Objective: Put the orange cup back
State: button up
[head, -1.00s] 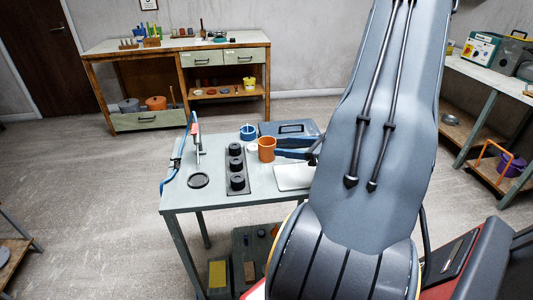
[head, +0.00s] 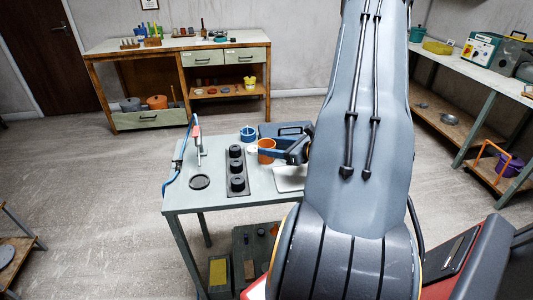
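The orange cup (head: 266,142) stands upright on the small grey-green workbench (head: 215,202), right of a black strip with three round black holders (head: 237,168). My gripper (head: 268,153) reaches in from the right at the cup. One dark blue finger crosses in front of the cup's side. The other finger is not clearly seen, so I cannot tell whether they grip it. My arm hides the right part of the bench.
A blue cup (head: 248,133) and a small white item (head: 252,149) are close by on the left. A blue toolbox (head: 284,129) stands behind. A pale flat panel (head: 289,180) lies in front.

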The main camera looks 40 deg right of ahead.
jog(key=c, duration=0.7)
jog(key=shift+r, duration=0.15)
